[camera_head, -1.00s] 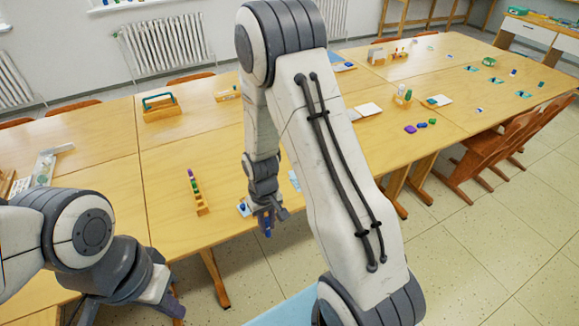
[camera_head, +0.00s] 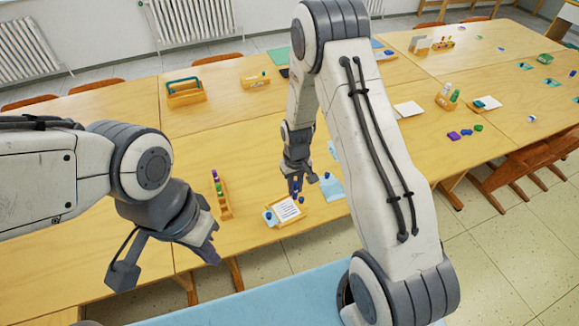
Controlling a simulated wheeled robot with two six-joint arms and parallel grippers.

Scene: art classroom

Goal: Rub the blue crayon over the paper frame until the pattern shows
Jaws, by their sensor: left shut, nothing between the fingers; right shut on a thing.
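The paper frame (camera_head: 290,209) is a small tan frame around a white sheet with dark line-like marks. It lies near the front edge of the wooden table. My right gripper (camera_head: 296,182) is just behind and above it, fingers down, shut on the blue crayon (camera_head: 296,189). The crayon is small and partly hidden by the fingers; I cannot tell whether it touches the paper. My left gripper (camera_head: 209,250) is shut and empty, in front of the table edge at the left, away from the frame.
A wooden holder with coloured pieces (camera_head: 221,195) stands left. A wooden caddy (camera_head: 185,93) is further back. The table between caddy and frame is clear.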

